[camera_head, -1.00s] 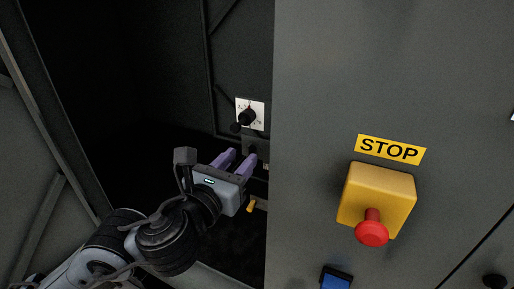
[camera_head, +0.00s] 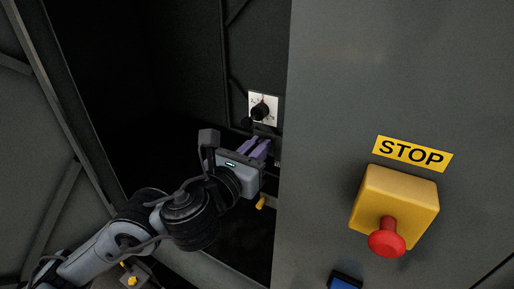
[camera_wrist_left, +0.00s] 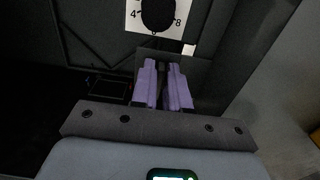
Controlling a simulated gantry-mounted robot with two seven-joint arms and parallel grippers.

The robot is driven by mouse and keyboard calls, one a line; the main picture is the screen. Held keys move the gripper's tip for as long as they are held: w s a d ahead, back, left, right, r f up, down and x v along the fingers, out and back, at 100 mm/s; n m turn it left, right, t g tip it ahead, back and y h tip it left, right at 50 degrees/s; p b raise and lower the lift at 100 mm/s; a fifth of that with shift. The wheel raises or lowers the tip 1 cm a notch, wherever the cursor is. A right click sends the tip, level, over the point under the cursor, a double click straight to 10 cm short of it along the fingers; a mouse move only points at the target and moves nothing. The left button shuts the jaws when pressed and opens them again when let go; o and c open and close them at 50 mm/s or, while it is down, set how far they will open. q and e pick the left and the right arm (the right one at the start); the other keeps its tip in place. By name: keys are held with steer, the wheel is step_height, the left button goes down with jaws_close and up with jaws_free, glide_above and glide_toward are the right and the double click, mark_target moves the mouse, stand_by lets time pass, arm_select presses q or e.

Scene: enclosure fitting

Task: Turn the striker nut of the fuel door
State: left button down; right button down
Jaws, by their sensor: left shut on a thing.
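My left gripper (camera_head: 261,147) reaches into the dark opening of the cabinet. Its purple fingers, also in the left wrist view (camera_wrist_left: 164,88), are close together around a narrow dark part (camera_wrist_left: 163,84). This looks like the striker nut, but it is mostly hidden between the fingers and its shape cannot be made out. A dark bracket plate (camera_wrist_left: 200,73) stands behind the fingertips, below the dial. I cannot make out the fuel door as a separate part. My right gripper is not in view.
A white dial plate (camera_head: 273,98) with a black knob (camera_head: 260,111) sits just above the fingers. A grey panel (camera_head: 335,75) bounds the opening on the right, carrying a STOP label (camera_head: 413,154), a yellow box (camera_head: 400,196) with a red button (camera_head: 386,239), and a blue button (camera_head: 344,283).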

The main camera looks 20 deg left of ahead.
arm_select(q)
steer(key=shift+n, duration=0.3)
steer(key=n, duration=0.8)
steer(key=f+n, duration=0.1)
steer(key=n, duration=0.7)
steer(key=a+f+n+p, duration=0.1)
steer(key=n, duration=0.7)
steer(key=shift+w+n, duration=0.1)
steer(key=shift+n, duration=0.2)
stand_by(0.5)
steer(key=c, duration=1.1)
jaws_free()
steer(key=shift+d+r, duration=0.1)
